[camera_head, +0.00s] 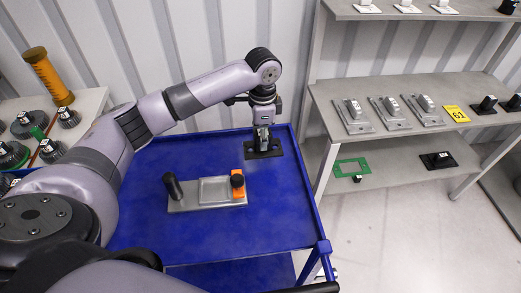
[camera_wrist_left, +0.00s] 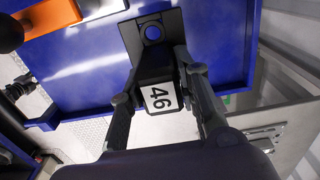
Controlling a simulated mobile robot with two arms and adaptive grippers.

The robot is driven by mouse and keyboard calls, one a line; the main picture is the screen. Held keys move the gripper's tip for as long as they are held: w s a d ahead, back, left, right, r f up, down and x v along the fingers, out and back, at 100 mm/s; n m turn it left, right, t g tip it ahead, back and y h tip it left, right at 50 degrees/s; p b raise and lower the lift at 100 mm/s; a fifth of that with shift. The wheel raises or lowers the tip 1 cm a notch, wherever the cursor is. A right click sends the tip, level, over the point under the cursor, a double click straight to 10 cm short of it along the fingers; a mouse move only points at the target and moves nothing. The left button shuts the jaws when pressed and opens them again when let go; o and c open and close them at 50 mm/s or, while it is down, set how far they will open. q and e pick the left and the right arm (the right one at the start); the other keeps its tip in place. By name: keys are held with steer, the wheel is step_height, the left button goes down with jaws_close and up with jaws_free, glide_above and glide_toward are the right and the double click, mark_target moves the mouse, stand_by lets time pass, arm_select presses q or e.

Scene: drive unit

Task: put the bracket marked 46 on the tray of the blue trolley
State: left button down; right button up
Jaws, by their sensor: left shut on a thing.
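The black bracket marked 46 (camera_wrist_left: 145,40) is between the fingers of my left gripper (camera_wrist_left: 165,100), and its white label with 46 faces the wrist camera. In the head view the bracket (camera_head: 274,150) is at the far right corner of the blue trolley (camera_head: 290,210), over its tray. My left gripper (camera_head: 263,136) points down and is shut on the bracket's upright part. The bracket's flat base looks level and at or very near the tray surface; I cannot tell whether it touches. My right gripper is not in view.
A grey plate with black knobs and an orange part (camera_head: 215,193) lies mid-tray. A grey shelf (camera_head: 370,92) at right holds several brackets and a yellow 61 sign (camera_head: 456,114). A left table (camera_head: 85,105) holds gear-like parts. The tray's front is clear.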

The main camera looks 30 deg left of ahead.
arm_select(q)
step_height(320, 180, down, 2)
steer(key=shift+f, duration=0.25)
steer(key=shift+d+f, duration=0.1)
steer(key=shift+f, duration=0.15)
step_height(320, 180, down, 4)
steer(key=shift+r+p, duration=0.1)
steer(key=shift+p, duration=0.25)
steer(key=shift+f, duration=0.35)
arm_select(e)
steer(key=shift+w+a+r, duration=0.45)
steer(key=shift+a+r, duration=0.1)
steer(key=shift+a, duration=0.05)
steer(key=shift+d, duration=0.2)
arm_select(q)
steer(key=c, duration=1.2)
jaws_free()
steer(key=shift+f, duration=0.1)
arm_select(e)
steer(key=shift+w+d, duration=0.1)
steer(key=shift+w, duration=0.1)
